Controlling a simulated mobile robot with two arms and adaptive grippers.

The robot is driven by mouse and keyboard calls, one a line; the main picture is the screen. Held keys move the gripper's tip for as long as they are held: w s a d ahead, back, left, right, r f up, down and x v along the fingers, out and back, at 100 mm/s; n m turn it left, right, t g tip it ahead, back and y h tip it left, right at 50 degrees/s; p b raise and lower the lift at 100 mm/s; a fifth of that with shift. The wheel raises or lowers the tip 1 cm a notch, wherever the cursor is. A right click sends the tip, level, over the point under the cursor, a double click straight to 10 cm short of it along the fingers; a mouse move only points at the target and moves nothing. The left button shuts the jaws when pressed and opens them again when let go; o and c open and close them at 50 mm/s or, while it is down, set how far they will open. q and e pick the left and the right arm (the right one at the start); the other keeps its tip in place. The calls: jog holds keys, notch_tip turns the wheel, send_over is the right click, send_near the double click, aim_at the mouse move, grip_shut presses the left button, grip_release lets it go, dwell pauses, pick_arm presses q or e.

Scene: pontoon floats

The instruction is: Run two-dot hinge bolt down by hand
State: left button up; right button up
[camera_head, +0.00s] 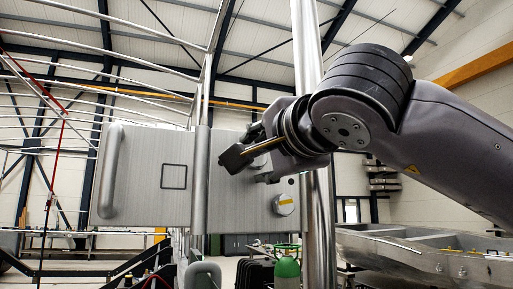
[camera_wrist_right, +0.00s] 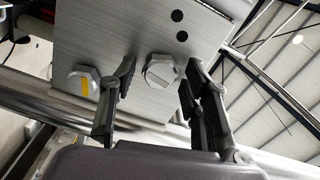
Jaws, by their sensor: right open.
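The two-dot hinge bolt (camera_wrist_right: 161,71) is a pale hex head on a brushed-metal plate (camera_wrist_right: 125,35), beside two black dots (camera_wrist_right: 180,26). In the right wrist view it lies between the two fingers of my right gripper (camera_wrist_right: 163,78). The fingers are open, with visible space on both sides of the head. I cannot tell the depth gap. In the head view my right gripper (camera_head: 247,164) is in front of the plate and largely covers this bolt. My left gripper is in neither view.
A second hex bolt with a yellow mark (camera_head: 285,204) sits lower right on the plate; it also shows in the wrist view (camera_wrist_right: 84,81). A vertical metal post (camera_head: 321,225) stands close by my right arm. A green cylinder (camera_head: 287,270) stands below.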

jog(key=n+p, duration=0.3)
jog(key=n, duration=0.4)
jog(key=shift+r+n, duration=0.1)
jog(key=shift+n, duration=0.3)
jog(key=n+p, duration=0.5)
jog(key=n, duration=0.7)
jog(key=shift+p, duration=0.35)
jog(key=shift+c, duration=0.3)
